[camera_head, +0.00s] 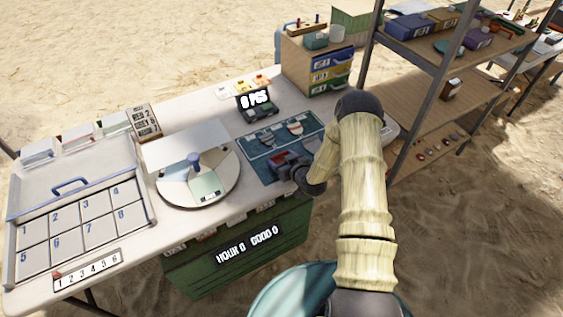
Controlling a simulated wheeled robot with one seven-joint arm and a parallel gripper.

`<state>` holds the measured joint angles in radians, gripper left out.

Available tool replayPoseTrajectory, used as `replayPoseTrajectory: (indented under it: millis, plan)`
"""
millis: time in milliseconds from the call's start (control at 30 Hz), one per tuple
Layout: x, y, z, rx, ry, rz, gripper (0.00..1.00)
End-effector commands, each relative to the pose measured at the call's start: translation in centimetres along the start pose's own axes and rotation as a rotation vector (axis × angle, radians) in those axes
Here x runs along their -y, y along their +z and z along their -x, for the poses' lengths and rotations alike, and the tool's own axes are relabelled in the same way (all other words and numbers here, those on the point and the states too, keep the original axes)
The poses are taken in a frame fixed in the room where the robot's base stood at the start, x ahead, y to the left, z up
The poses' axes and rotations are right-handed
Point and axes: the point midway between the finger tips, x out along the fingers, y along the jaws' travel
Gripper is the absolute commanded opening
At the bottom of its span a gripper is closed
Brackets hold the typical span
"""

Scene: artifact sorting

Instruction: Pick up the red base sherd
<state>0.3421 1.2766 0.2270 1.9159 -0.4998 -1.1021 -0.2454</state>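A blue mat (257,167) lies on the white table, partly covered by my arm. My gripper (279,163) is low over the mat's front part, at the end of my pale segmented arm. A small reddish patch shows at the gripper's fingers; I cannot tell whether it is the red base sherd or part of the gripper. Two small sherd-like pieces, one greyish (272,142) and one pinkish (295,127), lie behind the gripper on the mat. The finger gap is too small and dark to read.
A round turntable (228,181) with a blue knob stands left of the mat. A numbered tray (30,207) fills the table's left end. A drawer box (295,70) stands behind the mat, a metal shelf (418,110) to the right. A green crate (190,280) is below the front edge.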

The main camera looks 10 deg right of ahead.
Motion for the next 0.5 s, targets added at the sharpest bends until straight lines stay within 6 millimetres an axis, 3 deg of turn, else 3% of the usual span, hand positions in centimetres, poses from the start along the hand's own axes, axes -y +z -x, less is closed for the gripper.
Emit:
replayPoseTrajectory:
  millis: [33,100,500]
  plan:
    - [-0.01,0.00,0.01,0.000,0.000,0.000,0.57]
    - [-0.01,0.00,0.01,0.000,0.000,0.000,0.45]
    - [-0.05,-0.71,0.25,-0.001,0.000,0.001,0.44]
